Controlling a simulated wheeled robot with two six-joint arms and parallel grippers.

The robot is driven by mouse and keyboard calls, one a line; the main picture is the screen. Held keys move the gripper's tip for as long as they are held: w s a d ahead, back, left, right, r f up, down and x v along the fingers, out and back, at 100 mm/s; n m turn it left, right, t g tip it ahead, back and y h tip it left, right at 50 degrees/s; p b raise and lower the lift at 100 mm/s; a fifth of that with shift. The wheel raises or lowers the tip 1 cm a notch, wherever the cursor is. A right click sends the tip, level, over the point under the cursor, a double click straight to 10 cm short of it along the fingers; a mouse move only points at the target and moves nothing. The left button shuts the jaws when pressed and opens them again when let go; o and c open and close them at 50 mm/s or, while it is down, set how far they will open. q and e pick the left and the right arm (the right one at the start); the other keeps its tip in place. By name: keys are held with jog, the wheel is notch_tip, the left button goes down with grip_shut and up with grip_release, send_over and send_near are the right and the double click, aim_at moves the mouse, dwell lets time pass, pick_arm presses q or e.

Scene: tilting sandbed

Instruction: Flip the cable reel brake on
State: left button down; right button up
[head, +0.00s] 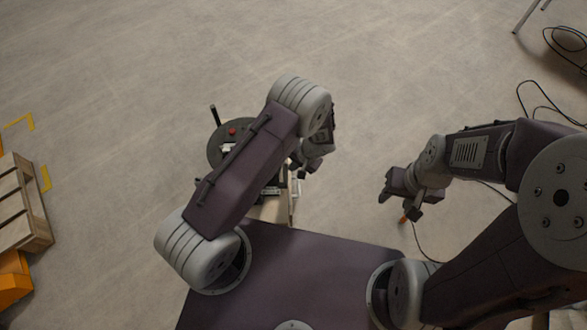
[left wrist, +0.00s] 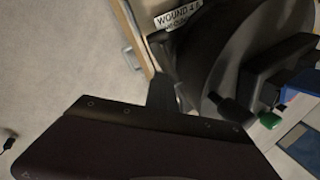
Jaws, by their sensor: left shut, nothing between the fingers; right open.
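The cable reel (head: 216,154) is a dark round disc on a stand, left of centre in the head view and partly hidden behind my left arm. A black upright handle and a red knob (head: 232,132) show on it. My left gripper (head: 312,164) is shut and empty, just right of the reel. In the left wrist view the reel's dark disc (left wrist: 232,62) is close beyond my left fingers (left wrist: 166,92); contact cannot be told. A green knob (left wrist: 269,120) and a blue part show there; which part is the brake is unclear. My right gripper (head: 400,194) is open and empty, well right.
A white label (left wrist: 177,16) reading "WOUND" sits near a wooden edge by the reel. A wooden pallet (head: 20,205) stands at the far left. Black cable (head: 545,108) lies on the floor at the right. The floor ahead is clear.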

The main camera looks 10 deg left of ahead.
pick_arm(q)
jog(key=shift+w, duration=0.1)
jog(key=shift+s+d+f+b, duration=0.2)
jog(key=shift+s+b, duration=0.15)
jog(key=shift+s, duration=0.4)
